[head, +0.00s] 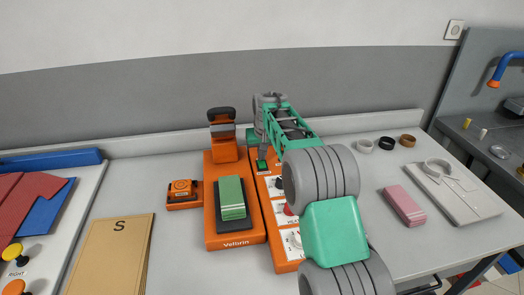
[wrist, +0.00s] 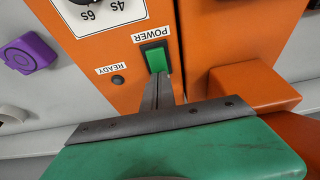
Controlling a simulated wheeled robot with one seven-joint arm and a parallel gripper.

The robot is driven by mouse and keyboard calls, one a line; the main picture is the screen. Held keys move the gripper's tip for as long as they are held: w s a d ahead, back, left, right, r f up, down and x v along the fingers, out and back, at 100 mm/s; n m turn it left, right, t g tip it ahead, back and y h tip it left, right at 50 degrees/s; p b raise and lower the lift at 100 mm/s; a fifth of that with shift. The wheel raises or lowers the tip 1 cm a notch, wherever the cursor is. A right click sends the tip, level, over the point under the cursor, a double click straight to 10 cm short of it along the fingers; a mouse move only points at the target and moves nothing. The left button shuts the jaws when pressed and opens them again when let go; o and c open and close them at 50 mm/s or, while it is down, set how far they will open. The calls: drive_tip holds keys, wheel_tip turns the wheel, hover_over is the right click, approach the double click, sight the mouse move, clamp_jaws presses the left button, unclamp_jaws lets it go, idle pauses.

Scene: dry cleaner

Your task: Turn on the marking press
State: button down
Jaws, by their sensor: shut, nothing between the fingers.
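The marking press (head: 235,236) is an orange machine on the table, marked "Vellorin", with a green striped pad (head: 232,197) on its dark plate. Beside it on the right is its orange control panel (head: 285,262), partly hidden by my arm. In the wrist view, the green POWER rocker switch (wrist: 156,58) sits in a black frame, with its label upside down. My gripper (wrist: 161,80) is shut and empty, its fingertips at the switch's near end; I cannot tell if they touch it. The READY lamp (wrist: 118,80) looks dark.
An orange block (wrist: 252,88) stands close right of my fingers.

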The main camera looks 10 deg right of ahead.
drive_tip(key=shift+w+f, duration=0.15)
drive_tip(key=shift+d+b, duration=0.2)
drive_tip(key=shift+b, duration=0.1)
drive_tip(key=shift+s+a, duration=0.15)
drive_tip(key=shift+s, duration=0.15)
drive_tip(key=shift+s+r+b, duration=0.25)
drive_tip(key=shift+s+b, duration=0.3)
drive_tip(key=r+p, duration=0.3)
drive_tip(key=w+r+p, duration=0.1)
drive_tip(key=r, duration=0.1)
drive_tip(key=shift+r+p, duration=0.25)
drive_tip(key=shift+p, duration=0.15)
wheel_tip(320, 180, up, 8)
drive_tip(key=b, duration=0.2)
hover_over(262, 162)
drive_tip(key=shift+w+r, duration=0.1)
drive_tip(key=shift+r, duration=0.15)
